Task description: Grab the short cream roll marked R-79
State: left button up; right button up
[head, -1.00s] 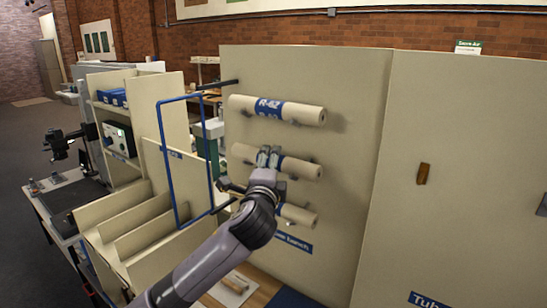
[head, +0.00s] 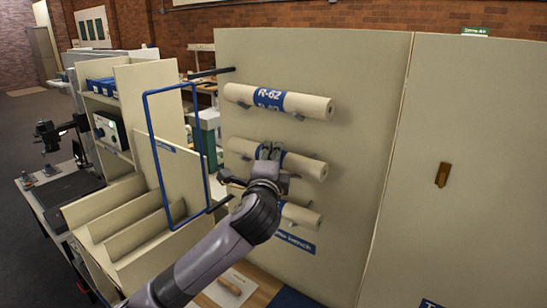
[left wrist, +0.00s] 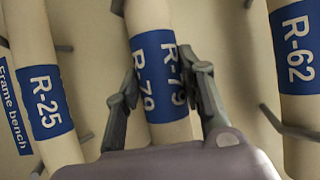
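The short cream roll R-79 (head: 304,165) lies across pegs on the tan panel as the middle of three rolls. Its blue label with white R-79 print shows in the left wrist view (left wrist: 160,88). My left gripper (head: 270,151) is at the label in the head view and covers part of it. In the left wrist view my left gripper (left wrist: 160,68) has one finger on each side of the roll, close to its edges. The fingers look spread, and firm contact is not clear. My right gripper is not in view.
Roll R-62 (head: 308,105) hangs above, and roll R-25 (head: 301,216) hangs below, partly hidden by my arm. R-25 also shows in the left wrist view (left wrist: 32,60). Dark pegs stick out near the rolls. A blue frame (head: 150,140) and cream dividers (head: 112,225) stand left.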

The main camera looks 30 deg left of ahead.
pick_arm(q)
jog(key=shift+d, duration=0.1)
jog(key=shift+c, duration=1.3)
jog(key=shift+f, duration=0.1)
jog(key=shift+c, duration=1.8)
jog(key=shift+s+r+b, duration=0.15)
jog(key=shift+r+b, duration=0.1)
jog(key=shift+b, duration=0.25)
notch_tip(320, 180, up, 7)
jog(key=shift+s+f+b, duration=0.1)
jog(key=shift+f+b, duration=0.05)
jog(key=shift+b, duration=0.7)
jog(key=s+a+b, duration=0.2)
jog(key=s+b, duration=1)
jog(key=s, duration=0.7)
jog(key=shift+s+a, duration=0.15)
jog(key=shift+a, duration=0.25)
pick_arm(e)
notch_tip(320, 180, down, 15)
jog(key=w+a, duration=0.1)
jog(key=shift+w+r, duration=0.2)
